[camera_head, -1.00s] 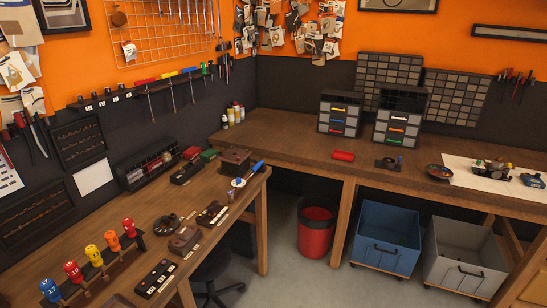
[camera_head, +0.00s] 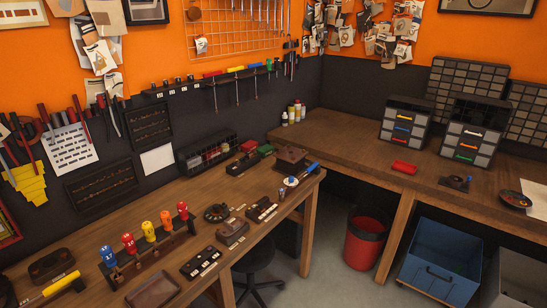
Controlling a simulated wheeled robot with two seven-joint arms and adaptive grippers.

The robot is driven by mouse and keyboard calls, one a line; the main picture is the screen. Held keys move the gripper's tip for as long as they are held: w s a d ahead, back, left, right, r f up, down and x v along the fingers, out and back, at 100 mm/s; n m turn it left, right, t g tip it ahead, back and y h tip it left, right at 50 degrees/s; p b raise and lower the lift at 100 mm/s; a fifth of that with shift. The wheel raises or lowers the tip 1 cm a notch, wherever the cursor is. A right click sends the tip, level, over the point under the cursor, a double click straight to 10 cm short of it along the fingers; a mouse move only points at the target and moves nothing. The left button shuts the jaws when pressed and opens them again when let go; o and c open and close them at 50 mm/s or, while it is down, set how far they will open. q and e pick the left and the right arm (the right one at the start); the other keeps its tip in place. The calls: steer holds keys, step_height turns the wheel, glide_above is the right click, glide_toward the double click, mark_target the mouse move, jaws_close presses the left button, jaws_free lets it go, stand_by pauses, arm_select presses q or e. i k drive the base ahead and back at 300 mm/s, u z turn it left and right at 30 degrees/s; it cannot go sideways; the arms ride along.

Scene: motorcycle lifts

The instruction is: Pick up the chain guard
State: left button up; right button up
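I cannot pick out a chain guard with certainty among the small dark parts on the left workbench (camera_head: 100,246). Dark parts there include a round one (camera_head: 216,213), a brown block (camera_head: 232,231), a flat dark piece with light marks (camera_head: 200,263), another such piece (camera_head: 262,210) and a brown tray-like piece (camera_head: 153,291) at the front edge. A dark brown box (camera_head: 291,160) sits near the far end. Neither of my grippers shows in the head view.
A rack of coloured-handled tools (camera_head: 150,252) stands on the left bench. A stool (camera_head: 257,262) is under its edge. A red bin (camera_head: 366,240) and a blue crate (camera_head: 440,262) stand below the right bench (camera_head: 345,140). Drawer cabinets (camera_head: 404,128) stand on it.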

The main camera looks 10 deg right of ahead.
mark_target(248, 155)
steer(key=z, duration=1.05)
steer(key=i, duration=3.25)
steer(key=u, duration=1.4)
